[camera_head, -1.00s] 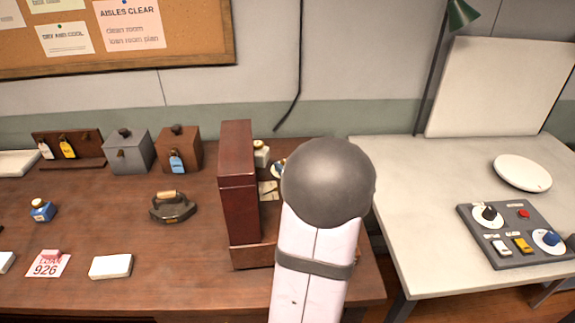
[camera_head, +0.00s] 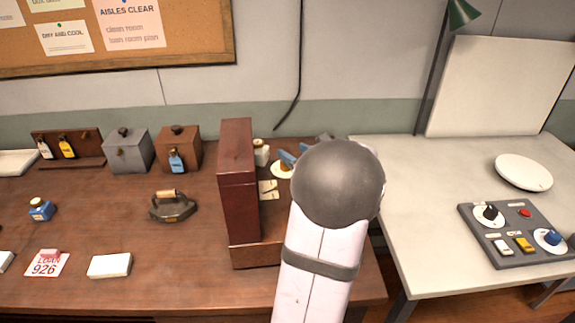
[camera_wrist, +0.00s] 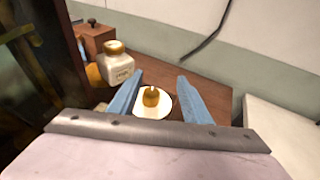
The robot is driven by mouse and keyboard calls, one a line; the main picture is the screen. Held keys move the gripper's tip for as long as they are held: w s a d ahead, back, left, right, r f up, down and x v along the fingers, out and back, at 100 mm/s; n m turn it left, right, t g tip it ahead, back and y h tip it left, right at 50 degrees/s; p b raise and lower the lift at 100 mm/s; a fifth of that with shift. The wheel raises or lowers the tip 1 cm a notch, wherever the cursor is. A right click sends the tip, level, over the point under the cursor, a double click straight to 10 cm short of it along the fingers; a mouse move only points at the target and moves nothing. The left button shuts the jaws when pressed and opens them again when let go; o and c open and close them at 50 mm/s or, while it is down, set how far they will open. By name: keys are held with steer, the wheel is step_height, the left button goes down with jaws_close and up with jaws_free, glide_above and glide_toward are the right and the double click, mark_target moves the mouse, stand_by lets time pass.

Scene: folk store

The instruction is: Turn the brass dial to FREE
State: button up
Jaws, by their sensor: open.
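The brass dial (camera_wrist: 151,97) is a small golden knob on a round white plate (camera_wrist: 165,108) in the wrist view. My gripper (camera_wrist: 158,84) is open, its two blue fingers on either side of the dial and apart from it in the picture. In the head view the white plate (camera_head: 281,171) shows beside the dark red upright box, and my gripper's blue fingers (camera_head: 287,159) are over it. My arm hides part of this area. The dial's markings and its setting cannot be read.
The dark red upright box (camera_head: 236,190) stands close left of the dial. A white jar (camera_wrist: 116,66) with a golden lid is behind it. An iron (camera_head: 172,206) and several boxes lie further left. A grey control panel (camera_head: 518,251) with knobs is on the right table.

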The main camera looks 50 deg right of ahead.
steer(key=w+d+n+t+y, duration=0.1)
steer(key=d, duration=0.1)
steer(key=w+d+r+n+t+y+b, duration=0.1)
steer(key=w+d+r+n+t+y, duration=0.1)
steer(key=d, duration=0.1)
steer(key=shift+w+d+r+n+t+y, duration=0.1)
steer(key=shift+w+d+n+t+y, duration=0.2)
steer(key=shift+w+t+y, duration=0.1)
steer(key=shift+d+n+y+b, duration=0.3)
steer(key=shift+n+y, duration=0.2)
steer(key=shift+y, duration=0.3)
steer(key=s+a+f+n+g+y+b, duration=0.2)
steer(key=s+f+n+y, duration=0.4)
steer(key=f+y, duration=0.15)
steer(key=shift+y, duration=0.75)
steer(key=shift+p+x, duration=1.15)
steer(key=shift+x, duration=2.45)
steer(key=shift+s+a, duration=0.1)
steer(key=shift+a, duration=0.1)
steer(key=c, duration=1)
